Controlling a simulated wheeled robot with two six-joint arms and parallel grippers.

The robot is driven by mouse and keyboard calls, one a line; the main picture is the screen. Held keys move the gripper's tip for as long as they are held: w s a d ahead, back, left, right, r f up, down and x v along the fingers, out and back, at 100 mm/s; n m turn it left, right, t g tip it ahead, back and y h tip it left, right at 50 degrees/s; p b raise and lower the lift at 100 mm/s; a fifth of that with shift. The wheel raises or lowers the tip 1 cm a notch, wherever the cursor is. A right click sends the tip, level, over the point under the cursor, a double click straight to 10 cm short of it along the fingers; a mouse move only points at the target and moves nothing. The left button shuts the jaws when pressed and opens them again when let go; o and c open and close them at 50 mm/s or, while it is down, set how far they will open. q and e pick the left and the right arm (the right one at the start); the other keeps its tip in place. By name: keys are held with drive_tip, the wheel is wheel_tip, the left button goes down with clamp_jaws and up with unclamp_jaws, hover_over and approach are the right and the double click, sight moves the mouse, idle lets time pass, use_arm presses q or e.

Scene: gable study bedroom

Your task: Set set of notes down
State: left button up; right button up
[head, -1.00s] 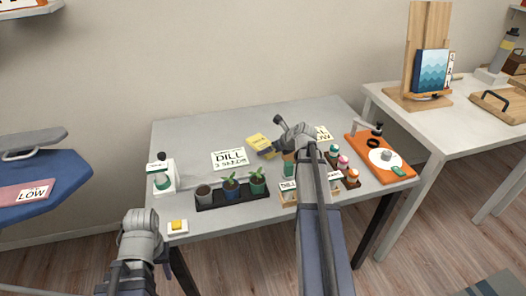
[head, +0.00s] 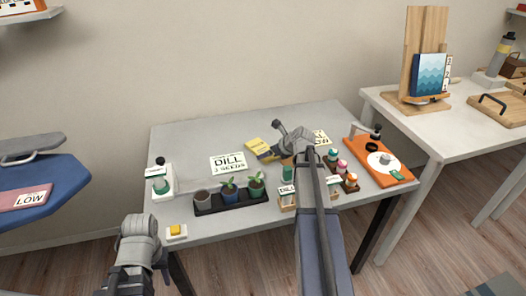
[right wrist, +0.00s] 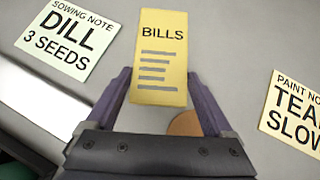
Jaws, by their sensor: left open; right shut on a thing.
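The set of notes (head: 257,148) is a yellow pad over the back middle of the grey table. In the right wrist view the pad (right wrist: 160,60) shows the word BILLS and several grey lines. My right gripper (right wrist: 158,98) is shut on its near end, one purple finger at each side. In the head view the right gripper (head: 272,154) is partly hidden by my own arm. The pad is at or just above the tabletop; I cannot tell if it touches. My left gripper (head: 162,262) is open, low at the table's front left, mostly hidden behind its wrist.
A DILL sowing note (head: 228,163) lies left of the pad and a paint note (right wrist: 295,110) right of it. A tray of seedlings (head: 231,202), small bottles (head: 341,168) and an orange turntable-like device (head: 378,163) stand nearer the front and right. The back left tabletop is clear.

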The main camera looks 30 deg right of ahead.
drive_tip(key=shift+r, duration=0.1)
wheel_tip(320, 180, up, 10)
drive_tip(key=p, duration=1)
